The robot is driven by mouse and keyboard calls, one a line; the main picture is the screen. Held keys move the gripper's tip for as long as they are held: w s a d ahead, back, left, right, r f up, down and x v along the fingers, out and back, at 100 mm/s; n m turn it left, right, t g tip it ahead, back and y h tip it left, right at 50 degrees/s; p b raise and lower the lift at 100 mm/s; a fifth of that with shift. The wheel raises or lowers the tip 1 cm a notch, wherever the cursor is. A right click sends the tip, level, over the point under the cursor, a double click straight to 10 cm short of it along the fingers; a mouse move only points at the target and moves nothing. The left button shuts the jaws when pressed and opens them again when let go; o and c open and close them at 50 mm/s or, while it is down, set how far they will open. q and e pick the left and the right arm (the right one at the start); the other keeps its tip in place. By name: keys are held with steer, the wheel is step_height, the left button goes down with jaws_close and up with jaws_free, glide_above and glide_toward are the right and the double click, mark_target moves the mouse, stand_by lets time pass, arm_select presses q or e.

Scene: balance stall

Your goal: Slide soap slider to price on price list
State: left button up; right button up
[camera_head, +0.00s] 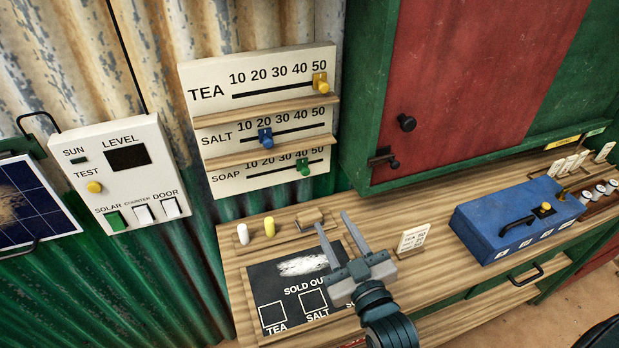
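The green soap slider (303,167) sits on the lowest track of the white price board (256,62), about below the 40 mark. The blue salt slider (265,137) is near 20 and the yellow tea slider (321,84) is at 50. A small white card with printed lines (413,239), perhaps the price list, stands on the counter; its text is too small to read surely. My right gripper (333,219) is open and empty over the counter, below and right of the soap slider and apart from it. My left gripper is out of view.
A blue box (520,220) stands to the right. A green-framed cabinet (470,80) is right of the board. A switch panel (122,172) hangs left.

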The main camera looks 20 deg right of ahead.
mark_target(307, 174)
steer(key=w+p, duration=0.1)
steer(key=w, duration=0.4)
steer(key=w+p, duration=0.2)
steer(key=w, duration=0.3)
steer(key=w+p, duration=0.1)
steer(key=w, duration=0.3)
steer(key=shift+w+a+r+p, duration=0.1)
steer(key=shift+w+a+p, duration=0.2)
steer(key=shift+w, duration=0.7)
jaws_close()
